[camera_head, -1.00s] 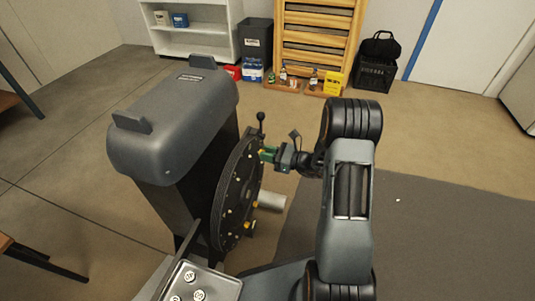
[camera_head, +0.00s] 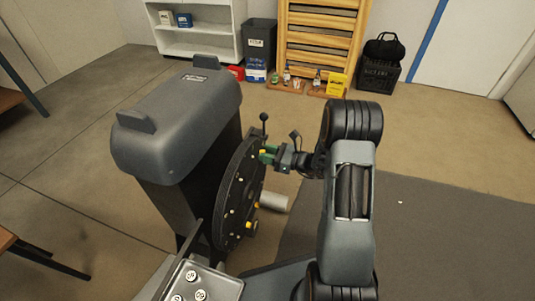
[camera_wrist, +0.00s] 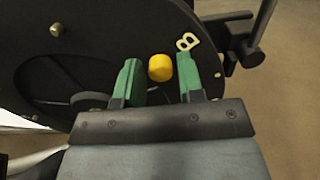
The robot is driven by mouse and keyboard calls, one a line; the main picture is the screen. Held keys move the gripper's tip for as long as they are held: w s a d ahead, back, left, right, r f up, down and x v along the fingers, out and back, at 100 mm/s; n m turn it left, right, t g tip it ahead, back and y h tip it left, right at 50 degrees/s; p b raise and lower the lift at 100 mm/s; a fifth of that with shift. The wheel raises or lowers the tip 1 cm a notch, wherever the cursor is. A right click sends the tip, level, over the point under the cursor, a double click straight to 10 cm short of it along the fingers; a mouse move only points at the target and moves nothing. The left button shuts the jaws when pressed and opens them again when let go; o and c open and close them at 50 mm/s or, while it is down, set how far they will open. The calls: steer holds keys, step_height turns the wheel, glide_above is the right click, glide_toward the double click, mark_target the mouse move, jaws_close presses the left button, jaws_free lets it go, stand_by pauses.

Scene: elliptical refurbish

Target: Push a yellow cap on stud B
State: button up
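A yellow cap (camera_wrist: 160,68) sits on the face of the dark round disc (camera_wrist: 95,45), beside the raised letter B (camera_wrist: 187,41). The stud under it is hidden by the cap. My gripper (camera_head: 265,154) is at the upper right of the disc in the head view. In the wrist view its green fingers stand open, one on each side of the cap, with a visible gap on both sides. The disc also shows edge-on in the head view (camera_head: 234,198).
A black lever with a ball knob (camera_head: 263,117) stands near the gripper at the disc's top. A pale cylinder (camera_head: 273,201) juts out lower down. A tray (camera_head: 226,285) with round pieces is at the bottom. Open floor lies to the right.

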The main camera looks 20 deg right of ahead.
steer(key=shift+o, duration=1.2)
steer(key=shift+d, duration=0.1)
steer(key=p+v, duration=0.1)
steer(key=v, duration=1.2)
steer(key=shift+s+d+p, duration=0.25)
steer(key=shift+p, duration=0.1)
